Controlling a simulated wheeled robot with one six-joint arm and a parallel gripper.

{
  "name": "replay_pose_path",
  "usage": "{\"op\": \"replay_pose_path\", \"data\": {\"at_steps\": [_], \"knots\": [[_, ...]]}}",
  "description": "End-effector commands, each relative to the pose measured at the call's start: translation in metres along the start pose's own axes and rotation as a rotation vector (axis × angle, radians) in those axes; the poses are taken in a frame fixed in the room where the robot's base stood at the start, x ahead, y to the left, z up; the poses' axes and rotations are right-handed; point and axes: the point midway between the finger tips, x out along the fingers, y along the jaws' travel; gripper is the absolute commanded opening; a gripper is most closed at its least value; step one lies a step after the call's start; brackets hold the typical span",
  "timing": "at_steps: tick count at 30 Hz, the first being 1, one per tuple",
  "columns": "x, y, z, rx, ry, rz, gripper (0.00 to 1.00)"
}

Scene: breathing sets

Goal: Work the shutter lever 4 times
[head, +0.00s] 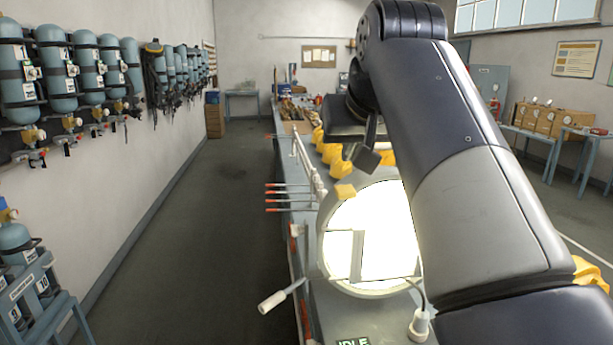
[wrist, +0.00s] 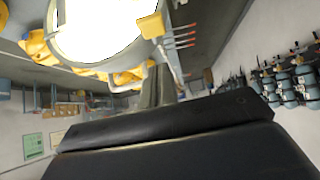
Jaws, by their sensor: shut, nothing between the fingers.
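The shutter lever (head: 281,296) is a thin dark rod with a pale grip, sticking out left of a large round lamp (head: 372,225). It tilts down to the left. The lamp face glows white, with rectangular panels across its lower part; it also shows in the wrist view (wrist: 98,25). My gripper (head: 367,160) is shut and empty, above the lamp's upper edge and well apart from the lever.
Several red-tipped rods (head: 290,197) project from the bench's left side, behind the lever. A yellow block (head: 345,192) sits at the lamp's top edge. A small sign (head: 352,342) reads IDLE. A pale stand with a cable (head: 419,325) is right of it. The left aisle floor (head: 210,240) is clear.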

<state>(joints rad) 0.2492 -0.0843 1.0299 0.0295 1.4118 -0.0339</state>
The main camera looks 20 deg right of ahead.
Motion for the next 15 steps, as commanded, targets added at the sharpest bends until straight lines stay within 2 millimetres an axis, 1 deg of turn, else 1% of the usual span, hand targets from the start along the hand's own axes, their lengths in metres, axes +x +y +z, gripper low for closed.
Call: {"op": "replay_pose_path", "data": {"at_steps": [1, 2, 6, 10, 15], "knots": [[0.012, 0.000, 0.001, 0.000, -0.004, 0.000, 0.00], [0.017, 0.000, 0.002, 0.000, -0.003, 0.000, 0.00], [0.027, 0.000, 0.016, 0.000, -0.002, 0.000, 0.00], [0.035, 0.000, 0.024, 0.000, 0.000, 0.000, 0.00], [0.039, 0.000, 0.028, 0.000, 0.000, 0.000, 0.00]]}}
